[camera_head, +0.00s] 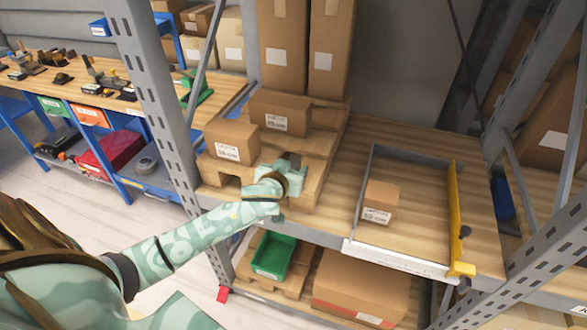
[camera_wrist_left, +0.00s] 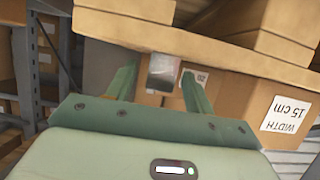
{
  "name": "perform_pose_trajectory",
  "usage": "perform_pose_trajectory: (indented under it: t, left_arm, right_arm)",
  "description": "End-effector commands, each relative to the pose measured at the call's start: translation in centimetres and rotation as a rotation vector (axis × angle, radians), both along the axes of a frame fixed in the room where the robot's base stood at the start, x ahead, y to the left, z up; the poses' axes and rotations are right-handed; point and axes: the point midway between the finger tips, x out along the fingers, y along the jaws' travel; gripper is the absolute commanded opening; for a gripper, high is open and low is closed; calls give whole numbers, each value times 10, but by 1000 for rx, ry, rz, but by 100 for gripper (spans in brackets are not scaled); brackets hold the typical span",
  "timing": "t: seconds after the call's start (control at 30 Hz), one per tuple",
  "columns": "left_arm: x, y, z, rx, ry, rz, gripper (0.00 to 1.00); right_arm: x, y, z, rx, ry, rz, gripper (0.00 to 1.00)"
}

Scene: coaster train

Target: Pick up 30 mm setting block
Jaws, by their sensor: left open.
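A small grey metallic block (camera_wrist_left: 162,70), which looks like the setting block, shows between the two fingertips in the left wrist view. In the head view a small grey piece (camera_head: 293,159) shows just beyond the gripper, on the wooden pallet. My left gripper (camera_head: 283,172) is open, low over the pallet's front part. In the left wrist view its green fingers (camera_wrist_left: 160,82) stand apart on either side of the block; I cannot tell whether they touch it. The block's lower part and any marking are not readable. My right gripper is not in view.
Two labelled cartons stand on the pallet, one left (camera_head: 232,140) and one behind (camera_head: 280,112). A carton (camera_head: 380,198) sits right, inside a metal frame with a yellow bar (camera_head: 455,215). A rack upright (camera_head: 160,100) stands left. Bare shelf boards (camera_head: 420,145) lie behind the frame.

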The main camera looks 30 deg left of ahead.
Motion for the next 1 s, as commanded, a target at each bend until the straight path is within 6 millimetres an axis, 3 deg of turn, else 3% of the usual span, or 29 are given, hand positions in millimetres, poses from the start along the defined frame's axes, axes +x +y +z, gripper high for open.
perform_pose_trajectory:
  t: [0.13,0.4,0.6,1.0]
  left_arm:
    - [17,5,-9,2,1,0,53]
    - [19,5,-9,1,1,0,50]
    - [19,5,-9,1,1,0,0]
    - [20,4,1,0,-2,0,0]
  right_arm:
    - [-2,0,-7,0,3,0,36]
    - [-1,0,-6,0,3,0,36]
    - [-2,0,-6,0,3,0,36]
    - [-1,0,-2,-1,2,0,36]
